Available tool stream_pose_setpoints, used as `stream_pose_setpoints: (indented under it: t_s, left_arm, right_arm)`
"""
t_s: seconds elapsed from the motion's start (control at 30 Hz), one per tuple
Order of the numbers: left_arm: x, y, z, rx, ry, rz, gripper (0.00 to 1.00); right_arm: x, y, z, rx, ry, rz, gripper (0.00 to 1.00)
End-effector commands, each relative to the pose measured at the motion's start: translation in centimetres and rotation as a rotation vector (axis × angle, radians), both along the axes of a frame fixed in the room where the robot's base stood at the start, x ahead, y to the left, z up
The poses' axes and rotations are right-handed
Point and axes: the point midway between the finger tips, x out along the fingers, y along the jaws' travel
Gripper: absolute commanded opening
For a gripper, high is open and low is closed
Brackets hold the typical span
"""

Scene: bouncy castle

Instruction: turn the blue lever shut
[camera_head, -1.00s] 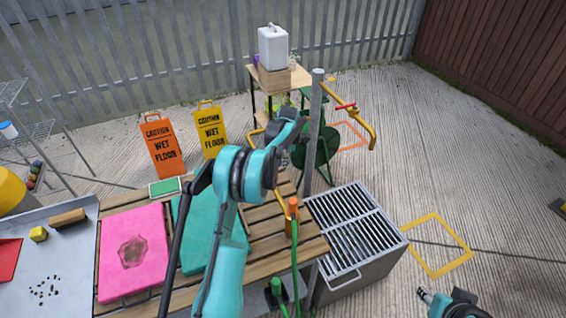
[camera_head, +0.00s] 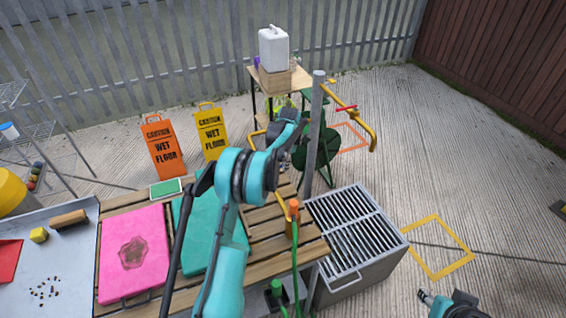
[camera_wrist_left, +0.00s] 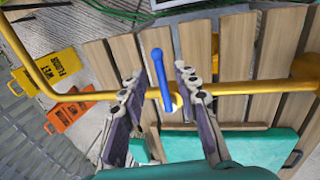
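The blue lever (camera_wrist_left: 160,78) shows in the left wrist view, sticking up from a fitting on a yellow pipe (camera_wrist_left: 235,88). It stands roughly across the pipe's line in the picture. My left gripper (camera_wrist_left: 157,84) is open, with one finger on each side of the lever and visible gaps to it. In the head view my left arm reaches over the wooden table and hides the lever; its gripper is mostly hidden there too. My right gripper (camera_head: 428,297) is at the lower right of the head view, small and away from the table; its opening is unclear.
A slatted wooden table (camera_head: 265,235) carries a pink board (camera_head: 134,225) and a teal board (camera_head: 205,215). A grey post (camera_head: 315,135) stands near my left gripper. A grill (camera_head: 350,240) is right of the table. Wet floor signs (camera_head: 160,148) stand behind. Open floor lies right.

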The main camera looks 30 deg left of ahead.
Motion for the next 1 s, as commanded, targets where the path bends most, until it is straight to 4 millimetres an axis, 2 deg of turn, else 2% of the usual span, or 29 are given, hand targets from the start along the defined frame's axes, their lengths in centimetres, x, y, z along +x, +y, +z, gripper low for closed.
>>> stream_pose_setpoints:
  t_s: [0.17,0.5,0.7,1.0]
  left_arm:
    - [-0.1,-0.2,1.0,0.000,0.000,-0.001,0.31]
    - [-1.0,-1.2,7.9,0.000,0.000,-0.001,0.31]
    - [-1.3,-1.6,10.8,0.000,0.000,0.000,0.31]
    - [-1.5,-1.8,11.8,0.000,0.000,0.000,0.31]
  right_arm:
    - [0.0,0.0,0.0,0.000,0.000,0.000,0.40]
    - [0.0,0.0,0.0,0.000,0.000,0.000,0.40]
    - [0.0,0.0,0.0,0.000,0.000,0.000,0.40]
    - [0.0,0.0,0.0,0.000,0.000,0.000,0.40]
